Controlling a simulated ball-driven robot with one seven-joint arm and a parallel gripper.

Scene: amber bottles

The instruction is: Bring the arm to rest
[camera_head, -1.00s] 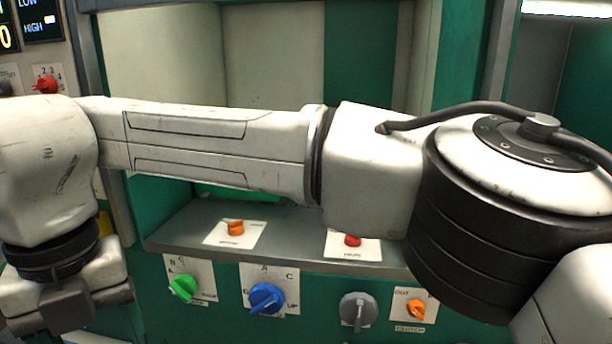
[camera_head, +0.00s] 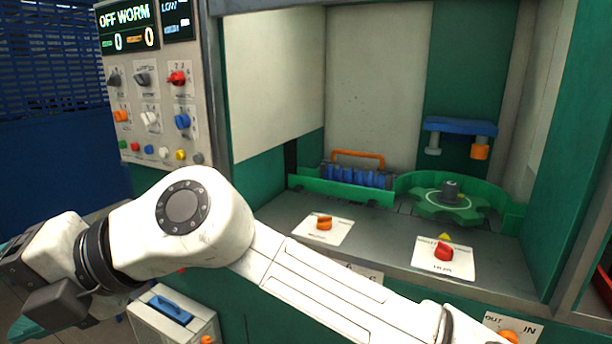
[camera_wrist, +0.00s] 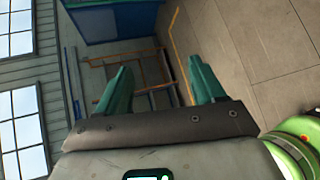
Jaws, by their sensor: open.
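My arm lies bent across the lower part of the head view, in front of the green machine (camera_head: 268,166). Its wrist end points to the lower left in that view, and the fingers there are mostly cut off or hidden. In the wrist view my gripper (camera_wrist: 160,85) shows two green fingers standing apart with nothing between them. Beyond the fingers are floor and a blue structure. The gripper touches nothing that I can see.
The machine's ledge holds an orange knob (camera_head: 324,223) and a red knob (camera_head: 444,251). Behind them are blue bottles or holders (camera_head: 355,176) and a green star wheel (camera_head: 450,200). A control panel (camera_head: 150,85) stands left. A pale box with a blue handle (camera_head: 170,308) is below my arm.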

